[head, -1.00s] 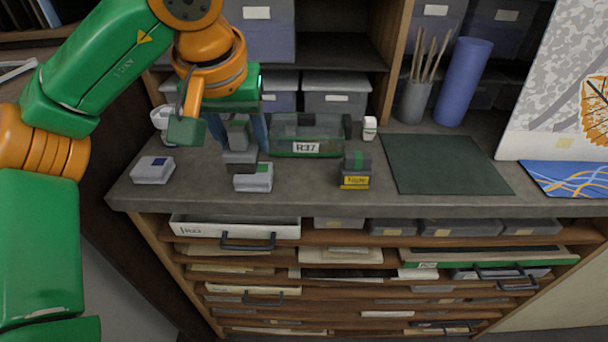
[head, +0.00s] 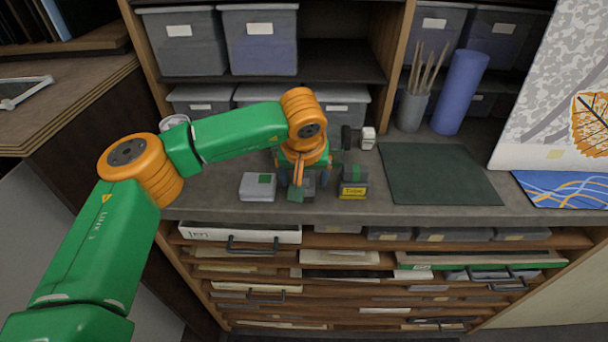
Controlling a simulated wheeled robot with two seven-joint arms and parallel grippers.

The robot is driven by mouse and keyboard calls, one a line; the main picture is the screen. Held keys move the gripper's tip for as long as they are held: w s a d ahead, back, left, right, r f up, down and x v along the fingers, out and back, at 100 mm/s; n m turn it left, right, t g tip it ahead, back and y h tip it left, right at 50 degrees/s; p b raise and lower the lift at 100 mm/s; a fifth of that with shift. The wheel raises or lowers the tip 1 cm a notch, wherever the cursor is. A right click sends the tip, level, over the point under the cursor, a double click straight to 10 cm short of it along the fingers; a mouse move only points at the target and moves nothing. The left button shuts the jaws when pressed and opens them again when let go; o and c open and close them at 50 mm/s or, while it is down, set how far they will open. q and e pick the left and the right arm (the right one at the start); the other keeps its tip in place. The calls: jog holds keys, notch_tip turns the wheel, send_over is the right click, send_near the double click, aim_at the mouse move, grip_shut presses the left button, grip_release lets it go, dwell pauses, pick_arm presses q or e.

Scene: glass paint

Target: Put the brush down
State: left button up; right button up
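I cannot make out a brush in my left gripper (head: 303,190). Several thin brush-like sticks (head: 427,67) stand in a grey cup (head: 410,111) at the back. My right gripper is not in view.
A dark green mat (head: 438,173) lies bare on the counter. A blue roll (head: 460,92) stands behind it. A blue patterned sheet (head: 562,189) lies at the right. A small white item (head: 367,138) stands near the back. Drawers (head: 240,233) lie below the counter edge.

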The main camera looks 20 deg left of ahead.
aim_at(303, 178)
pick_arm(q)
jog(key=shift+f, duration=0.1)
jog(key=shift+b, duration=0.4)
jog(key=b+v, duration=0.2)
jog(key=v, duration=0.5)
jog(key=shift+s, duration=0.2)
jog(key=shift+w+f, duration=0.1)
